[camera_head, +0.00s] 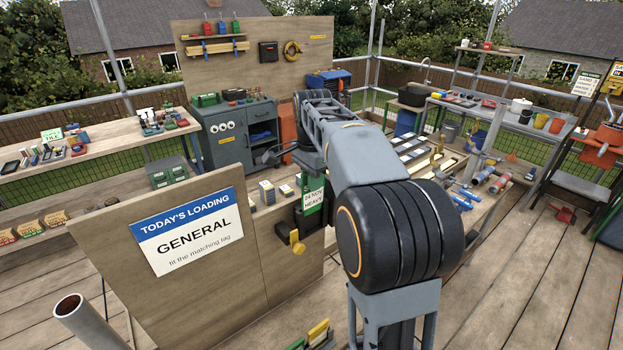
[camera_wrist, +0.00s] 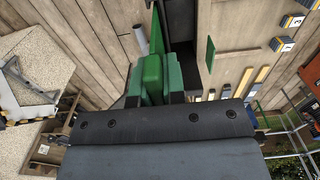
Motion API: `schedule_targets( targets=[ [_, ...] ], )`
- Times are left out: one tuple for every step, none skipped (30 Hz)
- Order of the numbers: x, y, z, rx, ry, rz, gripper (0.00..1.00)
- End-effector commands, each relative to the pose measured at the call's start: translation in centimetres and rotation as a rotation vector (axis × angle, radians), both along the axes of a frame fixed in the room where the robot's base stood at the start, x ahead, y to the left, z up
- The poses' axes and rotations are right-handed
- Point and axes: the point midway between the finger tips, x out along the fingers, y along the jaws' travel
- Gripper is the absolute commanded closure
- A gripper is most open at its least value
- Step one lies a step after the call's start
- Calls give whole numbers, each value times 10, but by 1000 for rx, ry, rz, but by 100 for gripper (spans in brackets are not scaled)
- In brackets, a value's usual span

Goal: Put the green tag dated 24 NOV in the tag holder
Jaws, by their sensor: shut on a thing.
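A green tag (camera_head: 312,192) stands upright just left of my arm, beyond the top edge of the plywood board. Its small white label seems to read a NOV date and HEAVY, but is hard to read. In the wrist view my gripper (camera_wrist: 153,85) is shut on the green tag (camera_wrist: 153,70), which points away from it. A dark holder-like part (camera_head: 308,218) sits at the board's upper right edge, just below the tag. A black channel (camera_wrist: 181,35) lies right beside the tag in the wrist view. I cannot tell whether tag and holder touch.
The plywood board (camera_head: 190,290) carries a sign (camera_head: 187,230) reading TODAY'S LOADING GENERAL, fit the matching tag. A grey tool cabinet (camera_head: 238,135) and cluttered benches stand behind. The deck at right (camera_head: 540,270) is mostly clear.

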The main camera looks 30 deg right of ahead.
Motion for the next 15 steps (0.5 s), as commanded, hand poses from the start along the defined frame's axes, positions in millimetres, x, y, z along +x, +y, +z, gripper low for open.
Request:
schedule_targets(
  targets=[
    [0,0,-5,0,0,0,100],
    [0,0,-6,0,1,0,100],
    [0,0,-9,0,1,0,100],
    [0,0,-10,0,1,0,100],
    [0,0,-12,0,1,0,100],
    [0,0,-14,1,1,0,100],
    [0,0,-15,1,1,0,100],
    [0,0,-17,1,1,0,100],
    [0,0,-19,1,1,0,100],
    [0,0,-21,0,1,0,100],
    [0,0,-22,0,1,0,100],
    [0,0,-24,0,1,0,100],
    [0,0,-26,0,0,0,100],
    [0,0,-27,0,0,0,100],
    [0,0,-29,0,0,0,100]
  ],
)
